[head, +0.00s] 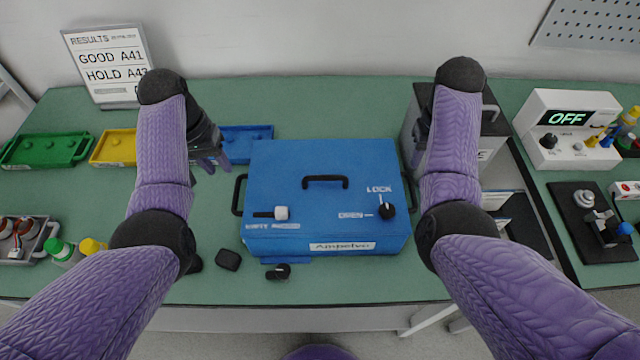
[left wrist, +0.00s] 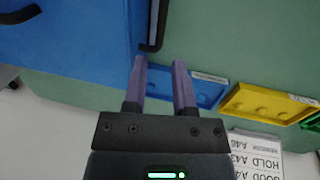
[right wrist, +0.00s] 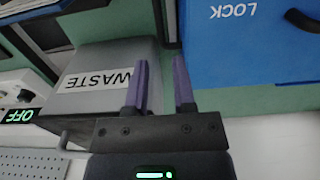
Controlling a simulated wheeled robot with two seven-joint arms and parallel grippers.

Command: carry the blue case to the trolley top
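The blue case (head: 325,205) stands on the green bench in front of me. It has a black top handle (head: 325,181), a LOCK/OPEN knob (head: 387,211) and a black side handle (head: 239,195) on the left. My left gripper (head: 222,160) is open and empty beside the case's far left corner; its fingers (left wrist: 160,80) point towards the side handle (left wrist: 155,30). My right gripper (head: 418,150) is open and empty by the right side; its fingers (right wrist: 160,85) are between the waste bin and the case (right wrist: 245,45). I see no trolley.
The grey waste bin (head: 493,130) stands close to the case's right. Blue (head: 250,133), yellow (head: 112,148) and green (head: 45,150) trays lie behind and left. Small black parts (head: 228,260) lie at the front. A tester reading OFF (head: 568,117) stands far right.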

